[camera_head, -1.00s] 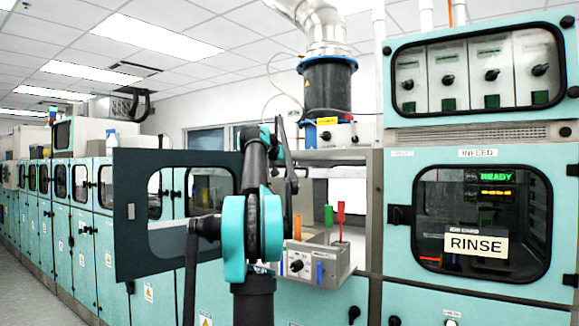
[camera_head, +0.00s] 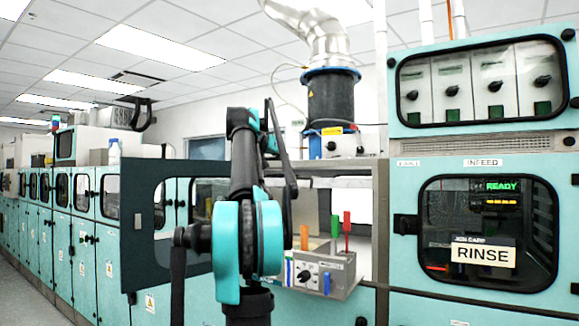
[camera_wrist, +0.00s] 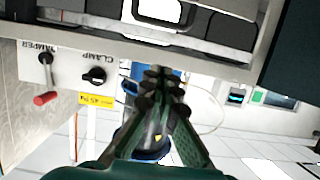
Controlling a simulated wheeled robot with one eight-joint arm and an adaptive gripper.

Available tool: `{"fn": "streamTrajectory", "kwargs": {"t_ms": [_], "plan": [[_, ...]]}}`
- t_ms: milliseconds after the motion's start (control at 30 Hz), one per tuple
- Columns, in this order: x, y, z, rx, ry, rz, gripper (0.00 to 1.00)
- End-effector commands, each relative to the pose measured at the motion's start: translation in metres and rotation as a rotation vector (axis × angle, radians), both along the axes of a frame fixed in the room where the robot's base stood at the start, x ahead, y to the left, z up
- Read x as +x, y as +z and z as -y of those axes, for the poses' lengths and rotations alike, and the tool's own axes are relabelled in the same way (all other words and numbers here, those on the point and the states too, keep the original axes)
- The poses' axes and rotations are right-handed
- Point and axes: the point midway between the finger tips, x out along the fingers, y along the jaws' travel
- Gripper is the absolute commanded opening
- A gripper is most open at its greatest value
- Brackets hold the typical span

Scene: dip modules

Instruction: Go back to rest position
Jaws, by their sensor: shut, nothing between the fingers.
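My gripper (camera_wrist: 160,78) shows in the wrist view with its green fingers closed together and nothing between them. In the head view my arm stands upright and folded in front of the open dark door (camera_head: 137,240) of a teal cabinet. Its links hide part of the door and the opening behind, and the fingers cannot be made out clearly there.
A grey control box (camera_head: 335,283) with coloured handles stands just right of my arm. A black duct (camera_head: 333,100) rises behind it. The rinse cabinet (camera_head: 410,270) is at the right. The wrist view is upside down and shows a red-tipped lever (camera_wrist: 45,98) and black knob (camera_wrist: 94,76).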

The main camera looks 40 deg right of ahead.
Motion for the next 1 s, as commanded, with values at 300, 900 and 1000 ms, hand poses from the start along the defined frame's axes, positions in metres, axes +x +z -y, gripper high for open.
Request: {"fn": "streamTrajectory", "kwargs": {"t_ms": [300,900,1000], "plan": [[-0.006,0.010,-0.016,0.000,0.001,-0.001,0.00],[0.015,-0.205,-0.120,0.199,0.184,-0.252,0.00],[0.007,-0.264,-0.153,0.247,0.250,-0.321,0.00]]}}
